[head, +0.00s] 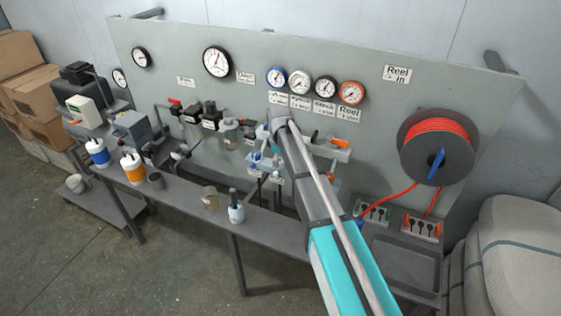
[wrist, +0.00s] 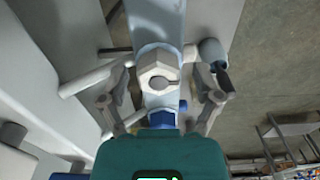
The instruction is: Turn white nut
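The white nut (wrist: 158,70) is a pale hexagonal piece with a dark round hole and slot. It shows in the middle of the wrist view, on a light blue-grey body. My gripper (wrist: 160,82) is open, with one grey finger on each side of the nut. Gaps show between the fingers and the nut; I cannot tell how deep the fingertips reach. In the head view my gripper (head: 277,120) is at the panel below the gauges, mostly covered by my arm. I cannot make out the nut there.
A blue part (wrist: 162,119) sits just below the nut in the wrist view. A pale rod (wrist: 90,82) lies to the left. A grey-blue bottle (head: 236,211) stands on the bench (head: 185,205). An orange hose reel (head: 437,147) is at the right.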

